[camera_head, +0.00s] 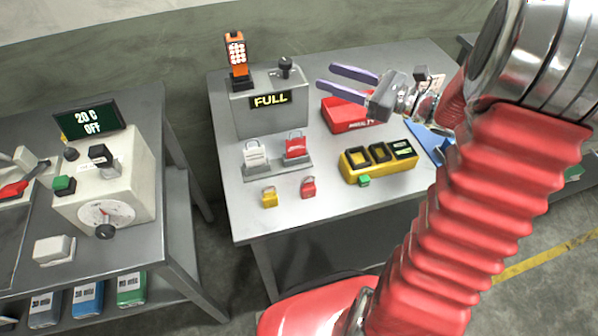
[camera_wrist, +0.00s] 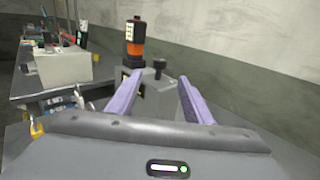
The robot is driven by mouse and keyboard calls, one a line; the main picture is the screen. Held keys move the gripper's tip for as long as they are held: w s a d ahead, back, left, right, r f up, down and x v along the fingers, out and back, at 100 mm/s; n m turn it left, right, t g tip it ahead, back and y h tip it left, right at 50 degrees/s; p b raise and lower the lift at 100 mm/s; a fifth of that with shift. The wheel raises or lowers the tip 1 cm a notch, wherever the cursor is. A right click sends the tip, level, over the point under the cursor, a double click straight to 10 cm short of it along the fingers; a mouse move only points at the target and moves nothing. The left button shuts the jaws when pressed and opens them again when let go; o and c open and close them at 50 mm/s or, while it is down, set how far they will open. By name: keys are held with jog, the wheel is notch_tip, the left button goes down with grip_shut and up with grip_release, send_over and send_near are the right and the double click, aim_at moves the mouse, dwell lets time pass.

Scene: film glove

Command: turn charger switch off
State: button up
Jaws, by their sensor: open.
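The charger (camera_head: 268,112) is a grey box with a lit display reading FULL, on the middle table. A black switch knob (camera_head: 286,66) stands on its top right, and an orange handset (camera_head: 236,55) stands upright on its top left. My gripper (camera_head: 328,77) is open and empty, its two purple fingers pointing left towards the knob from the right, apart from it. In the wrist view, the knob (camera_wrist: 160,68) shows between and beyond the fingertips (camera_wrist: 162,77). The orange handset (camera_wrist: 135,42) is just left of it. The charger's lower part is partly hidden by the fingers.
A red box (camera_head: 345,115) stands right of the charger, below my gripper. In front are a rack with tags (camera_head: 278,170), small padlocks (camera_head: 269,197) and a yellow block (camera_head: 375,168). A left table holds a white device (camera_head: 110,180) reading 20 C OFF.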

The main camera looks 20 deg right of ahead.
jog(key=s+a+n+g, duration=0.1)
jog(key=s+a+n, duration=0.1)
jog(key=a, duration=0.1)
jog(key=s+a+n+g, duration=0.2)
jog(key=a, duration=0.1)
jog(key=s+a+n+g, duration=0.1)
jog(key=a+n+g, duration=0.1)
jog(key=a, duration=0.1)
jog(key=shift+s+a+f, duration=0.3)
jog(key=shift+s+f, duration=0.1)
jog(key=s+a+f+n+g+h, duration=0.1)
jog(key=s+a+n+g+h, duration=0.1)
jog(key=s+n, duration=0.4)
jog(key=s+a+f+n+g+h, duration=0.2)
jog(key=s+a+n+g+h, duration=0.1)
jog(key=s+n+h, duration=0.2)
jog(key=shift+s+a+f+n+g+h, duration=0.25)
jog(key=shift+s+n, duration=0.75)
jog(key=shift+s, duration=0.75)
jog(key=shift+d, duration=0.1)
jog(key=s+d+r+n+t+h, duration=0.2)
jog(key=d+r+n+t+h, duration=0.1)
jog(key=n, duration=0.5)
jog(key=shift+s+d+h, duration=0.35)
jog(key=shift+d+h, duration=0.35)
jog(key=shift+h, duration=0.45)
